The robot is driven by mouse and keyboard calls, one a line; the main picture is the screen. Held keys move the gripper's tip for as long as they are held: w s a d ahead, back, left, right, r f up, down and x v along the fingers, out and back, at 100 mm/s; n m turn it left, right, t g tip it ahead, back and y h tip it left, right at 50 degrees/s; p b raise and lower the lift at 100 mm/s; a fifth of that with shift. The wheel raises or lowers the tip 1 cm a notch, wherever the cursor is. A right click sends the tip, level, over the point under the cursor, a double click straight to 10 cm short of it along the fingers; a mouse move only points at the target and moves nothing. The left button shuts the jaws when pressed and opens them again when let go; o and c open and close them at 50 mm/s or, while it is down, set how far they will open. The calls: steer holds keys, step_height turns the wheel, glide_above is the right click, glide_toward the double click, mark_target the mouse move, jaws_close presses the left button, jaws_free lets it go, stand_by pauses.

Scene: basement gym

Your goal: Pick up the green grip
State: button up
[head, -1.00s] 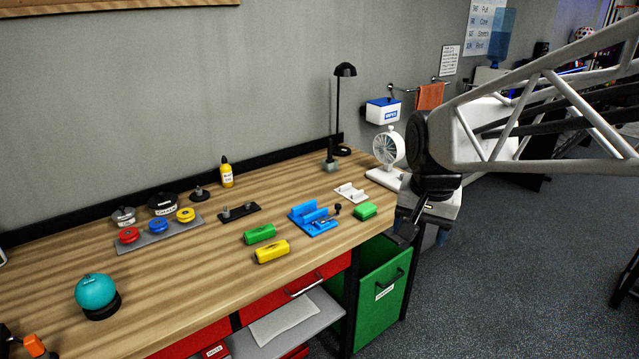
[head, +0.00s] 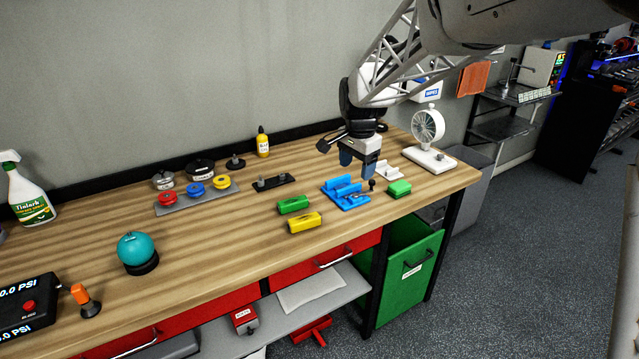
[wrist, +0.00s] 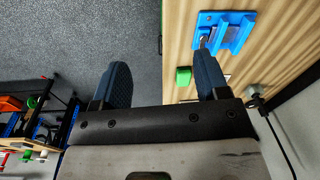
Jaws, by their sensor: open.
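A long green block (head: 293,205) like a grip lies on the wooden workbench just behind a matching yellow one (head: 305,222). A second, shorter green block (head: 399,188) lies near the bench's right front edge, right of a blue holder (head: 345,193). I cannot tell for sure which is the green grip. My gripper (head: 357,167) is open and empty, above the bench just behind the blue holder in the head view. In the wrist view, a green block (wrist: 183,76) shows below and between the spread blue fingers, apart from them, and the long green block is not visible.
A small white holder (head: 387,171) and a white fan (head: 428,130) stand to the right. A dark pegged plate (head: 273,183) and a tray of coloured discs (head: 197,199) are to the left. The bench's front middle is clear.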

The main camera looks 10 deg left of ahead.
steer(key=w+a+f+m, duration=0.1)
steer(key=w+a+f, duration=0.25)
steer(key=a, duration=0.25)
steer(key=w+a+f+m, duration=0.1)
steer(key=w+a+f, duration=0.25)
steer(key=a, duration=0.25)
steer(key=m, duration=0.1)
glide_above(293, 201)
steer(key=shift+g, duration=0.4)
steer(key=f, duration=0.7)
steer(key=shift+w+a, duration=0.15)
steer(key=shift+a, duration=0.05)
steer(key=shift+f, duration=1.3)
steer(key=shift+d+f, duration=0.1)
steer(key=shift+f, duration=2.5)
